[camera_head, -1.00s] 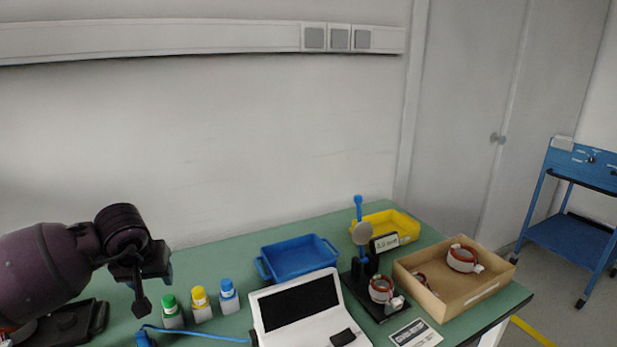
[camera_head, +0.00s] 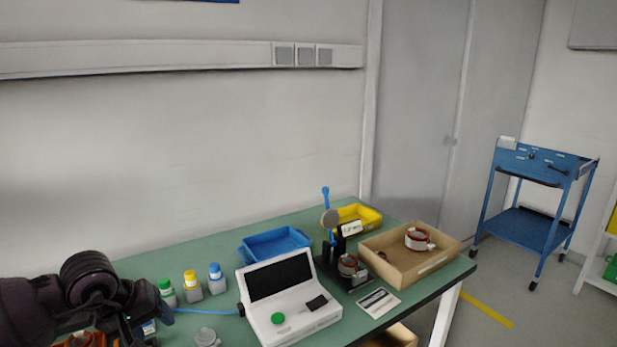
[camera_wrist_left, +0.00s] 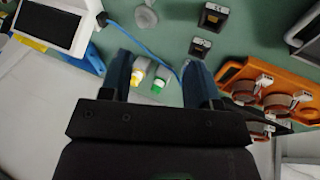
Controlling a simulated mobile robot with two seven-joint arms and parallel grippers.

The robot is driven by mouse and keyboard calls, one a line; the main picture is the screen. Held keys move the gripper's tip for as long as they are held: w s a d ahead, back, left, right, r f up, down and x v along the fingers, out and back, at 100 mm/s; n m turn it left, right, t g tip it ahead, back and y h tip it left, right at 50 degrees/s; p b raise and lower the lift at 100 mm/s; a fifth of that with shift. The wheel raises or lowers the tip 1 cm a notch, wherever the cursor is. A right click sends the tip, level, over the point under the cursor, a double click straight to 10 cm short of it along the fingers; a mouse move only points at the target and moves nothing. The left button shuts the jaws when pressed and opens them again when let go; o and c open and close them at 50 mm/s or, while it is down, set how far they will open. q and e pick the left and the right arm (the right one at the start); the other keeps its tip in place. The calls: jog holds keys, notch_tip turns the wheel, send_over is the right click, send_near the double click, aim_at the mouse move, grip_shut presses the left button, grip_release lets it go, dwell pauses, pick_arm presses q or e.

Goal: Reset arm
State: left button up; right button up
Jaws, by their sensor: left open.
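My left gripper (camera_head: 135,338) is at the bottom left of the head view, partly cut off, in front of the bottles. In the left wrist view its two fingers (camera_wrist_left: 160,82) are apart with nothing held between them. A yellow-capped bottle (camera_wrist_left: 138,76) and a green-capped bottle (camera_wrist_left: 158,85) show in the gap between the fingers, farther off. My right gripper is in neither view.
A white tester (camera_head: 290,310) stands on the green table near a blue tray (camera_head: 273,245). A stator (camera_head: 347,265) sits on a black stand. A wooden box (camera_head: 440,262) holds another stator (camera_head: 417,239). An orange tray (camera_wrist_left: 265,70) holds several stators.

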pick_arm(q)
jog(key=s+d+n+h, duration=0.4)
jog(key=d+h, duration=0.3)
jog(key=d, duration=0.3)
jog(key=s+d+r+n+t+h, duration=0.35)
jog(key=r+n+t+h, duration=0.3)
jog(key=n, duration=0.75)
jog(key=a+f+n+t+y, duration=0.1)
jog(key=a+n+t+y, duration=0.5)
jog(key=n, duration=0.7)
jog(key=a+f+n+t+y, duration=0.1)
jog(key=a+n+t+y, duration=0.2)
jog(key=n+y, duration=0.7)
jog(key=s+a+f+n+g+y, duration=0.45)
jog(key=f+n, duration=0.25)
jog(key=n, duration=0.6)
jog(key=s+d+f+n+g+h, duration=0.1)
jog(key=s+f+n+g+h, duration=0.1)
jog(key=s+f+n+g, duration=0.6)
jog(key=s+d+f+n+g+h, duration=0.15)
jog(key=s+f+n+g, duration=0.3)
jog(key=s, duration=0.75)
jog(key=w+f+t, duration=0.7)
jog(key=f+t, duration=0.1)
jog(key=f, duration=0.1)
jog(key=shift+w+a+f+m+h, duration=0.15)
jog(key=shift+w+a+m+h, duration=0.2)
jog(key=shift+w+a, duration=0.05)
